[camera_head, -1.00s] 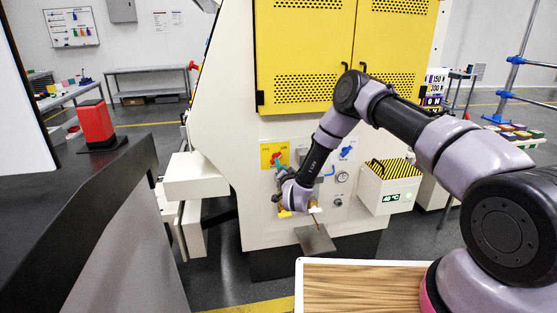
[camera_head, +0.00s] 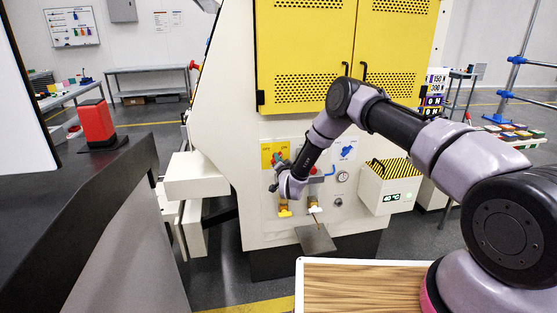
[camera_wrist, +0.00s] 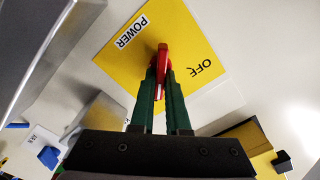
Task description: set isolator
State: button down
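The isolator is a red rotary handle (camera_wrist: 162,62) on a yellow plate (camera_wrist: 115,65) marked POWER and OFF. In the head view the yellow plate (camera_head: 267,150) is on the cream machine front, below the yellow doors. My gripper (camera_wrist: 160,76) has its two green fingers on either side of the red handle, close against it, and looks shut on it. In the wrist view the handle lies in line with the fingers and at a slant to the plate's edges. In the head view my gripper (camera_head: 279,161) and wrist partly hide the handle and plate.
A blue valve handle (camera_head: 347,152), a round gauge (camera_head: 342,177) and yellow taps (camera_head: 285,212) sit near my wrist on the same panel. A striped box (camera_head: 388,188) juts out at the right. A small shelf (camera_head: 315,239) sticks out below.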

jog(key=shift+n, duration=0.3)
jog(key=n, duration=0.3)
jog(key=shift+a+r+n, duration=0.1)
jog(key=shift+a+n, duration=0.1)
jog(key=shift+n, duration=0.2)
jog(key=n, duration=0.4)
jog(key=shift+s+a+n, duration=0.1)
jog(key=shift+n, duration=0.2)
jog(key=n, duration=0.4)
jog(key=shift+a, duration=0.15)
jog(key=shift+a+n, duration=0.1)
jog(key=shift+n, duration=2.4)
jog(key=c, duration=0.9)
grip_release()
jog(key=shift+s, duration=0.15)
